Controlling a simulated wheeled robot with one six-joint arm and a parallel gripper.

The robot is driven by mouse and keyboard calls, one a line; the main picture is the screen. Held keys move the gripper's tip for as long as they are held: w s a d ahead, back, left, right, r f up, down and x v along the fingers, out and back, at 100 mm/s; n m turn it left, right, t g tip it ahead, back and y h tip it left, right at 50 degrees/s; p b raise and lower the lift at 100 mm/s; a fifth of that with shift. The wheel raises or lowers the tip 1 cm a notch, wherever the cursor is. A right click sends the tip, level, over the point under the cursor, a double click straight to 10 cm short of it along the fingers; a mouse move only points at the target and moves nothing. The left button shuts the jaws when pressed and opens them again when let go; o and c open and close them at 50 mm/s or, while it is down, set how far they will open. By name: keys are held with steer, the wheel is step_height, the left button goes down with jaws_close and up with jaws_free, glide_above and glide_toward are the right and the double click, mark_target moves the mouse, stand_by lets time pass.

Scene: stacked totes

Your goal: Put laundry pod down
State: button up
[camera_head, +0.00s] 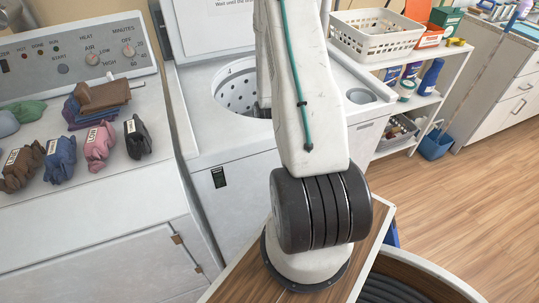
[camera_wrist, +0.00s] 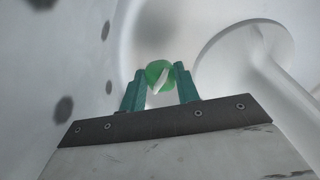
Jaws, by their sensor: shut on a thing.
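The laundry pod (camera_wrist: 157,74) is green and white and shows in the wrist view between the teal fingertips of my gripper (camera_wrist: 160,84). My gripper is shut on it. Around it in the wrist view are the white walls of a drum with dark round holes (camera_wrist: 64,108). In the head view my arm reaches down toward the open washer drum (camera_head: 235,92). My arm hides much of that opening, and the gripper and pod are hidden there.
A white agitator (camera_wrist: 235,48) stands close to the right of the gripper in the wrist view. Folded clothes (camera_head: 100,140) lie on the dryer at the left. A shelf with a white basket (camera_head: 378,42) and bottles stands at the right.

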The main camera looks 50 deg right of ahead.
steer(key=o, duration=0.9)
steer(key=shift+o, duration=0.2)
step_height(320, 180, up, 13)
steer(key=shift+w+d, duration=0.15)
steer(key=shift+w, duration=0.05)
stand_by(0.6)
